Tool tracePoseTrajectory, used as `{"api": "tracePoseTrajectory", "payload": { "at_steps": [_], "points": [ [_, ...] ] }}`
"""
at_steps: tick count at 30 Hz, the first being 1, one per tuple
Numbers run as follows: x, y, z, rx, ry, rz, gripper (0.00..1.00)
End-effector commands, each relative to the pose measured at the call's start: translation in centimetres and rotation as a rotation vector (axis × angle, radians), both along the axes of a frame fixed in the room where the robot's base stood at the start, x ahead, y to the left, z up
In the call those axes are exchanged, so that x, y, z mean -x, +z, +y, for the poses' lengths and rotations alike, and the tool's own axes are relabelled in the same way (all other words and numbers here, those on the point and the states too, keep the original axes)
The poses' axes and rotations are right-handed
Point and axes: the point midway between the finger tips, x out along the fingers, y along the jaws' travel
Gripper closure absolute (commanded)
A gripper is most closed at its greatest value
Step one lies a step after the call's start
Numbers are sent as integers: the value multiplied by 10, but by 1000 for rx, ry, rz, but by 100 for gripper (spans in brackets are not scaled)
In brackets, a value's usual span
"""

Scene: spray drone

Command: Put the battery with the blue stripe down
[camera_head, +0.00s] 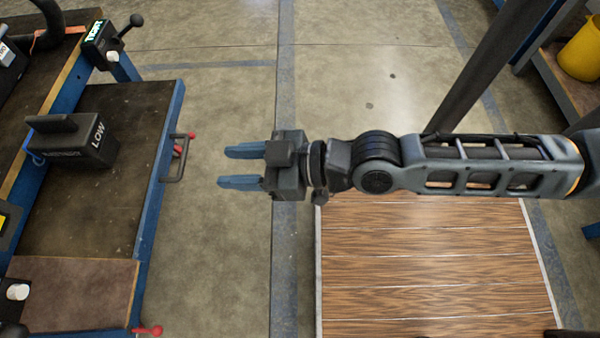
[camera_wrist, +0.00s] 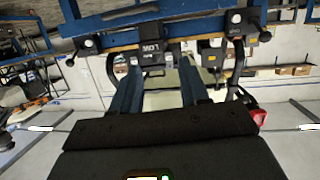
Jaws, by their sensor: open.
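A dark grey battery (camera_head: 84,142) with a handle on top and the word LOW on its side stands on the blue-framed bench (camera_head: 70,212) at the left. A small blue piece shows at its left edge; I cannot tell whether it is a stripe. In the wrist view, the LOW battery (camera_wrist: 152,48) shows upside down beyond the fingers. My gripper (camera_head: 226,168), with two blue fingers, is open and empty. It points left and is apart from the battery, to the right of the bench. It also shows in the wrist view (camera_wrist: 160,72).
A red-tipped handle (camera_head: 180,155) juts from the bench's right edge. A post marked TIGHT (camera_head: 94,32) with a black lever stands at the top left. A wooden panel (camera_head: 430,270) lies below my arm. A yellow bucket (camera_head: 584,52) sits at the top right. Open floor separates gripper and bench.

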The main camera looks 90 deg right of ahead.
Motion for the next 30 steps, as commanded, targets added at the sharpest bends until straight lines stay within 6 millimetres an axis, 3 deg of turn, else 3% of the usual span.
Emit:
{"api": "tracePoseTrajectory", "payload": {
  "at_steps": [1,3,10,15,25,30],
  "points": [
    [21,4,7,1,7,16,55],
    [43,13,17,-1,18,22,55],
    [89,42,41,-19,63,28,55],
    [99,50,47,-26,79,28,55],
    [98,53,47,-26,79,27,55],
    [98,71,47,-26,79,27,55]
  ]
}}
